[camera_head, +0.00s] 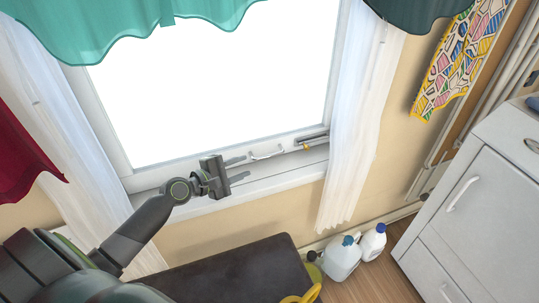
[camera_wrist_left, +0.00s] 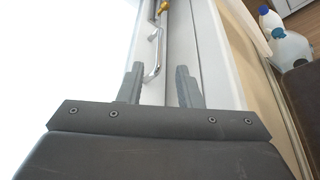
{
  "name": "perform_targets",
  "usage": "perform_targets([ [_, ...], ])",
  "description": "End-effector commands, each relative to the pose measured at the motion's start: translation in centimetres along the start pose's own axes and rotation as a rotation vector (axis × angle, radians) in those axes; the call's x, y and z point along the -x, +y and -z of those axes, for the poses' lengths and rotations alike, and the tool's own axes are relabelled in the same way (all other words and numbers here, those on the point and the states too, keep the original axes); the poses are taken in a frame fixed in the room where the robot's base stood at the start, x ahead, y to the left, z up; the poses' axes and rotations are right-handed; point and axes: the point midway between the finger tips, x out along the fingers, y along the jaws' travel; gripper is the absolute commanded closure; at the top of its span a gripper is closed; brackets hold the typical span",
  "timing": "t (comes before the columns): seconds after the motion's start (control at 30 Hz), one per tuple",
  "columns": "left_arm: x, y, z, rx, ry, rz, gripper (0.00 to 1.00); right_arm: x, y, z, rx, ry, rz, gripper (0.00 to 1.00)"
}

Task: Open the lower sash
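The lower sash (camera_head: 150,178) is a white frame around a bright pane in the head view, with its bottom rail down by the white sill (camera_head: 282,180). A small metal handle (camera_head: 267,154) is on that rail; it also shows in the left wrist view (camera_wrist_left: 154,50). My left gripper (camera_head: 243,169) is just left of the handle in the head view, its two fingers apart. In the left wrist view, my left gripper (camera_wrist_left: 158,82) is open and empty, with the handle's near end just ahead of the gap between the fingers. My right gripper is not in view.
White curtains (camera_head: 350,120) hang on both sides of the window, with a teal valance (camera_head: 130,22) above. A dark-topped piece (camera_head: 235,272) stands below the sill. Jugs (camera_head: 342,258) are on the floor beside it. A white cabinet (camera_head: 480,195) is at right.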

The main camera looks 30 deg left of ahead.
Motion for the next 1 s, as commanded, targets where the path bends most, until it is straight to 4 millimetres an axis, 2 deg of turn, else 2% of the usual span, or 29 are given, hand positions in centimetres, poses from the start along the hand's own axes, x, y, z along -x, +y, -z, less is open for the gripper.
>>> perform_targets([
  [0.03,-1.2,0.1,-0.1,0.004,-0.002,-0.004,0.68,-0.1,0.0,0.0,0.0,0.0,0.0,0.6],
  [0.3,-6.7,0.0,-0.1,0.003,-0.002,-0.002,0.68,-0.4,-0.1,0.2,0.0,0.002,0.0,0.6],
  [0.5,-9.8,-0.1,0.1,0.002,-0.001,-0.001,0.68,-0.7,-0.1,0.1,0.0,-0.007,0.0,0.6],
  [0.7,-11.4,0.0,0.0,0.0,-0.001,0.0,0.68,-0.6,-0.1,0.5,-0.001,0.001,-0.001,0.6],
  [1.0,-11.6,0.0,0.0,-0.001,0.0,0.001,0.68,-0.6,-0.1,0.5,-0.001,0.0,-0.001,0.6],
])
